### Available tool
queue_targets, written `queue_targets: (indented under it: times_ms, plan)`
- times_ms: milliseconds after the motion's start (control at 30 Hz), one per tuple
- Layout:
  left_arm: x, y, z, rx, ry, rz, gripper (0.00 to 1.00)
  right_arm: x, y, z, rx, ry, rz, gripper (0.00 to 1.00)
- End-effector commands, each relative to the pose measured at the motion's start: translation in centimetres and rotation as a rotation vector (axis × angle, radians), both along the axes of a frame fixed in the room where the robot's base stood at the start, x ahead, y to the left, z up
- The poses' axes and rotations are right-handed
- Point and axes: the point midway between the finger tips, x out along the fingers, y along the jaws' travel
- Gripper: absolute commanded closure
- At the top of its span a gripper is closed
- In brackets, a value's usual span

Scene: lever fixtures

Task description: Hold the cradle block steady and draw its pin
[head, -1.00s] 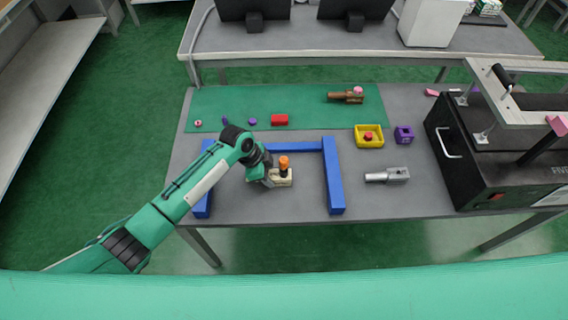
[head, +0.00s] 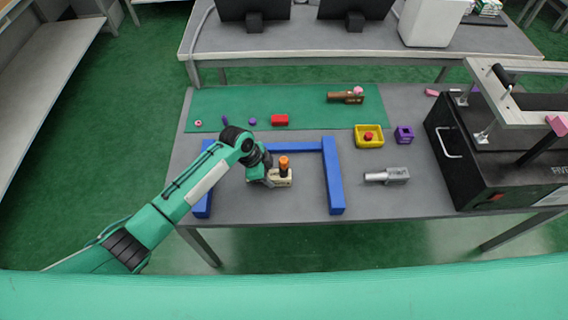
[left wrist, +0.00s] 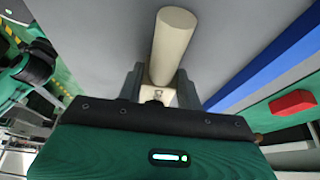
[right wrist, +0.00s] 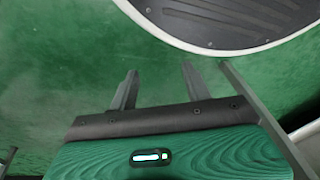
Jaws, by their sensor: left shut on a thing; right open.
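The cream cradle block (head: 283,181) sits on the grey table, inside the blue frame. Its pin (head: 284,162), with an orange top and a dark lower part, stands up from it. My left gripper (head: 268,178) is at the block's left side and shut on it. In the left wrist view, the fingers of my left gripper (left wrist: 160,84) are on either side of a cream part of the block (left wrist: 172,45); the orange pin does not show there. My right gripper (right wrist: 158,82) shows only in the right wrist view, open and empty above the green floor.
A blue three-sided frame (head: 334,180) surrounds the block, open toward me. To its right lie a grey metal part (head: 388,176), a yellow tray (head: 369,142) and a purple block (head: 403,134). A black machine (head: 500,150) stands at the right. A green mat (head: 225,105) lies behind.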

Motion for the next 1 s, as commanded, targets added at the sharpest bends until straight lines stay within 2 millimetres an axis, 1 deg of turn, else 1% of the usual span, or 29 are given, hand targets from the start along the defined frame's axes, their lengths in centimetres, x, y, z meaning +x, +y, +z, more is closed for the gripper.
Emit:
queue_targets:
  times_ms: [33, 133, 233, 333, 367, 400, 467, 500, 567, 600, 667, 733, 767, 800, 867, 967, 1000]
  plan:
    - [0.0, 0.0, 0.0, 0.001, 0.000, 0.000, 0.91, 1.2, 2.0, 1.7, 0.023, -0.006, 0.036, 0.51]
    - [0.0, 0.0, 0.0, 0.001, 0.000, 0.000, 0.91, 2.4, 5.8, 4.8, 0.062, -0.001, 0.106, 0.51]
    - [0.0, 0.0, 0.0, 0.001, 0.000, 0.000, 0.91, 3.0, 9.4, 8.2, 0.102, 0.007, 0.185, 0.51]
    - [0.0, 0.0, 0.0, 0.001, 0.000, 0.000, 0.91, 2.9, 12.9, 11.8, 0.139, 0.016, 0.274, 0.51]
    - [0.0, 0.0, 0.0, 0.001, 0.000, 0.000, 0.91, 2.7, 13.8, 12.9, 0.149, 0.019, 0.301, 0.51]
    - [0.0, 0.0, 0.0, 0.001, 0.000, 0.000, 0.91, 2.4, 15.1, 14.4, 0.164, 0.023, 0.339, 0.51]
    - [0.0, 0.0, 0.0, 0.001, 0.000, 0.000, 0.91, 1.7, 16.9, 16.7, 0.183, 0.031, 0.399, 0.51]
    - [0.0, 0.0, 0.0, 0.001, 0.000, 0.000, 0.91, 1.1, 18.0, 18.2, 0.197, 0.036, 0.441, 0.51]
    - [0.0, 0.0, 0.0, 0.001, 0.000, 0.000, 0.91, 0.1, 19.5, 20.6, 0.214, 0.044, 0.506, 0.51]
    - [0.0, 0.0, 0.0, 0.001, 0.000, 0.000, 0.91, -0.8, 20.4, 22.2, 0.227, 0.051, 0.552, 0.51]
    - [0.0, 0.0, 0.0, 0.001, 0.000, 0.000, 0.91, -2.1, 21.6, 24.6, 0.241, 0.058, 0.624, 0.51]
    - [0.0, 0.0, 0.0, 0.001, 0.000, 0.000, 0.91, -3.6, 22.6, 27.6, 0.256, 0.064, 0.714, 0.51]
    - [0.0, 0.0, 0.0, 0.001, 0.000, 0.000, 0.91, -4.1, 23.0, 29.0, 0.260, 0.061, 0.756, 0.51]
    - [0.0, 0.0, 0.0, 0.001, 0.000, 0.000, 0.91, -4.1, 23.2, 31.0, 0.258, 0.050, 0.813, 0.51]
    - [0.0, 0.0, 0.0, 0.000, 0.000, 0.000, 0.91, -2.2, 22.9, 32.8, 0.243, 0.018, 0.858, 0.51]
    - [0.0, 0.0, 0.0, 0.000, 0.000, 0.000, 0.91, 2.1, 22.4, 35.0, 0.216, -0.046, 0.884, 0.51]
    - [0.0, 0.0, 0.0, 0.000, 0.000, 0.000, 0.91, 3.9, 22.1, 35.9, 0.204, -0.073, 0.888, 0.51]
